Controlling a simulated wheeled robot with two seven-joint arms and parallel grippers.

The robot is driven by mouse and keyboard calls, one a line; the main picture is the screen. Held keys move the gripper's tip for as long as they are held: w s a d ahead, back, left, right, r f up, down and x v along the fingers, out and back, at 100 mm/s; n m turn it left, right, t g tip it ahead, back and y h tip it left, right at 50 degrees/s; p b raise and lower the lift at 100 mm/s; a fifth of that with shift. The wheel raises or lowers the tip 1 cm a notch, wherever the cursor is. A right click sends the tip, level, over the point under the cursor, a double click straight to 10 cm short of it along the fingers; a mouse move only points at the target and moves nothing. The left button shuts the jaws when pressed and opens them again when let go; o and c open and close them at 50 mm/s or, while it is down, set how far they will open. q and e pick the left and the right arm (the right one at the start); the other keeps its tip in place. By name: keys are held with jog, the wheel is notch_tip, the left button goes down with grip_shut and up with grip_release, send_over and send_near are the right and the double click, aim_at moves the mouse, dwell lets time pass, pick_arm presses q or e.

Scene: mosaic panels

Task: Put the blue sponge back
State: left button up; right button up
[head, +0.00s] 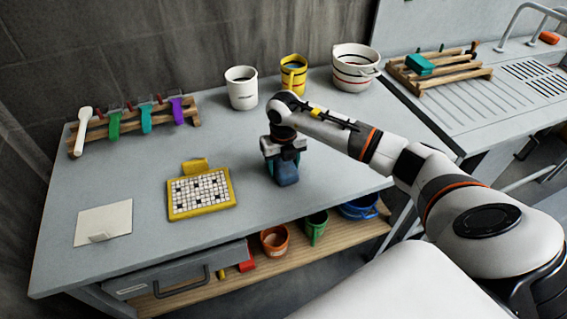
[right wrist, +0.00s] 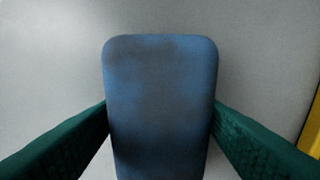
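The blue sponge (head: 287,174) is at the middle of the grey worktable, under my right gripper (head: 284,160). In the right wrist view the sponge (right wrist: 161,100) is a long rounded block with darker, dirty-looking patches. The dark green fingers of my right gripper (right wrist: 160,115) press against its left and right sides. I cannot tell whether the sponge's lower end touches the table. A slatted wooden rack (head: 451,78) beside the sink holds a green sponge (head: 420,65). My left gripper is not in view.
A yellow-framed mosaic panel (head: 203,194) lies left of the gripper. A white cup (head: 241,88), a yellow cup (head: 293,75) and a white bucket (head: 355,68) line the back. A tool rack (head: 188,112) and a paper sheet (head: 104,223) are at left.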

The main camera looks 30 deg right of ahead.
aim_at(283, 163)
jog(key=shift+o, duration=1.4)
jog(key=shift+r, duration=0.55)
notch_tip(283, 163, up, 11)
jog(key=b, duration=0.2)
jog(key=shift+b, duration=0.35)
